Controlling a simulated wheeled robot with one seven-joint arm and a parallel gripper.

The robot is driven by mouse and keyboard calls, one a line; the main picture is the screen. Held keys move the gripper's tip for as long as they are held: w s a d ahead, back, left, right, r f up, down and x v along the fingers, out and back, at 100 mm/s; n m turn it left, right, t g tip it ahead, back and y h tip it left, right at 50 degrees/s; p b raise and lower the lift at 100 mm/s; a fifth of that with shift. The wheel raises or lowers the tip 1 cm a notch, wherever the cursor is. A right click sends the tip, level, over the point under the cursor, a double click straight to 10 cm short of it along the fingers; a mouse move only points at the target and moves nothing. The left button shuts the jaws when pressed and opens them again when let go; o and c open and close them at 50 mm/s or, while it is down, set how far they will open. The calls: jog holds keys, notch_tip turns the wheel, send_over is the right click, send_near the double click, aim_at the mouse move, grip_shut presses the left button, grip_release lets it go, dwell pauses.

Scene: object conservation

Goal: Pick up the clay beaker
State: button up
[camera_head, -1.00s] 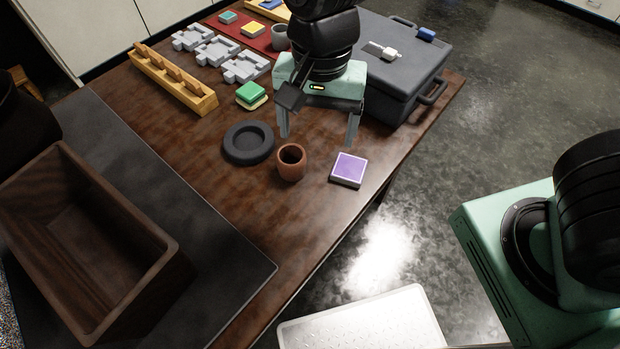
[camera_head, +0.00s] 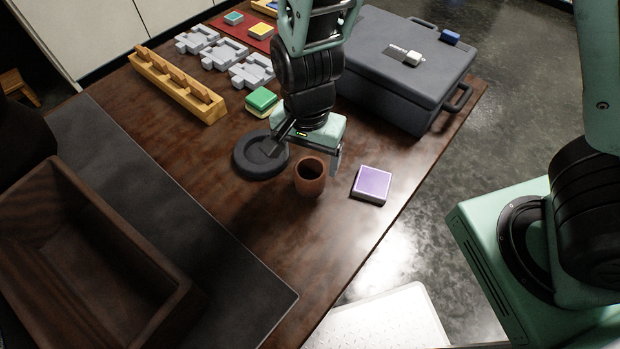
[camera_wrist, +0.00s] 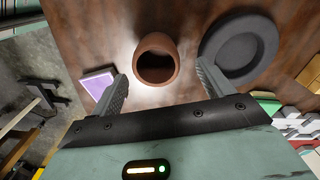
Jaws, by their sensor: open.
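The clay beaker (camera_head: 310,178) is a small reddish-brown cup standing upright on the dark wooden table. In the wrist view the beaker (camera_wrist: 156,60) shows its dark round mouth, just beyond and between my two fingertips. My gripper (camera_wrist: 162,82) is open and empty, with one finger on each side of the beaker's line. In the head view my gripper (camera_head: 305,160) hangs just behind the beaker, low over the table. One finger is partly hidden there, and I cannot tell whether either finger touches the beaker.
A dark round dish (camera_head: 247,163) lies close left of the beaker, and a purple square block (camera_head: 372,184) lies to its right. A grey case (camera_head: 400,85) stands behind. A brown wooden box (camera_head: 160,255) is at front left. The table in front of the beaker is clear.

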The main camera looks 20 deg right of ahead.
aim_at(310, 174)
jog(key=f, duration=0.1)
jog(key=f+b, duration=0.1)
jog(key=f, duration=0.3)
jog(key=shift+s+d+f, duration=0.1)
jog(key=shift+s, duration=0.15)
jog(key=c, duration=1.1)
jog(key=shift+c, duration=0.2)
